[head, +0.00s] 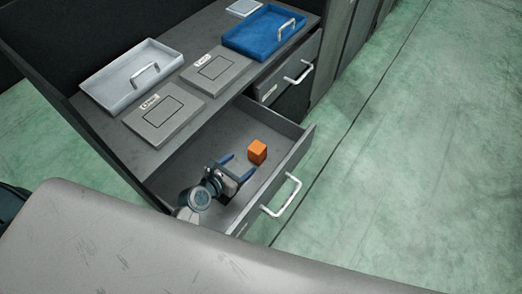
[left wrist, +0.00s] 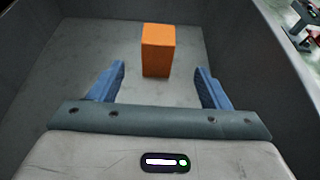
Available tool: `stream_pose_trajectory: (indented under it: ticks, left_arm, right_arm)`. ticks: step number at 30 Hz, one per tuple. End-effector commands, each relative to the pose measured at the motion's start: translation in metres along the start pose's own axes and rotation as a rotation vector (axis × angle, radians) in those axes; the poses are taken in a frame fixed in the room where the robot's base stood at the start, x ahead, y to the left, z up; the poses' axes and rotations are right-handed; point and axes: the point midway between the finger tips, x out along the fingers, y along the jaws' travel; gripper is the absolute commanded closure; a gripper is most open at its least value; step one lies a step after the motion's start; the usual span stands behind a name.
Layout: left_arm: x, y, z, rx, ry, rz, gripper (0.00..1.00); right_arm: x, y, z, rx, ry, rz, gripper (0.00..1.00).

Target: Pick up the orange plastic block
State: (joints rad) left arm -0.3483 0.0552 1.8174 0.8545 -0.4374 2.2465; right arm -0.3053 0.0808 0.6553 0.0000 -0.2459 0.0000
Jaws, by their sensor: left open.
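The orange plastic block (head: 257,151) stands on the floor of an open grey drawer (head: 190,158). My left gripper (head: 236,166) is inside the drawer, with its blue fingers open and pointing toward the block. In the left wrist view the block (left wrist: 158,50) is ahead, centred between the two open fingers (left wrist: 159,85) and a little beyond their tips. Nothing is between the fingers.
Drawer walls rise on both sides and the front, with a silver handle (head: 282,196). On the counter above are a light grey tray (head: 105,85), a blue tray (head: 247,40) and two grey labelled plates (head: 163,117). Another drawer (head: 305,70) is slightly open. Green floor (head: 400,150) lies clear at right.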

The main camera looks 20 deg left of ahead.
Motion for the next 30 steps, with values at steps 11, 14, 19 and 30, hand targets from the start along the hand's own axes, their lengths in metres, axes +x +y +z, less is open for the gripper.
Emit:
stream_pose_trajectory:
  ticks: [11,14,19,30]
  left_arm:
    - [0.051,0.001,0.001,-0.012,-0.004,0.002,0.29]
    - [0.058,0.001,0.002,-0.011,-0.003,0.002,0.29]
    - [0.083,0.003,0.004,-0.012,-0.004,0.002,0.29]
    - [0.105,0.003,0.003,-0.009,-0.003,0.001,0.29]
  right_arm:
    - [0.003,0.000,0.000,0.000,0.000,0.000,0.64]
    - [0.002,0.000,0.000,0.000,0.000,0.000,0.64]
    - [0.002,0.000,-0.001,0.000,0.000,0.000,0.64]
    - [0.004,-0.001,-0.001,0.000,0.000,0.000,0.64]
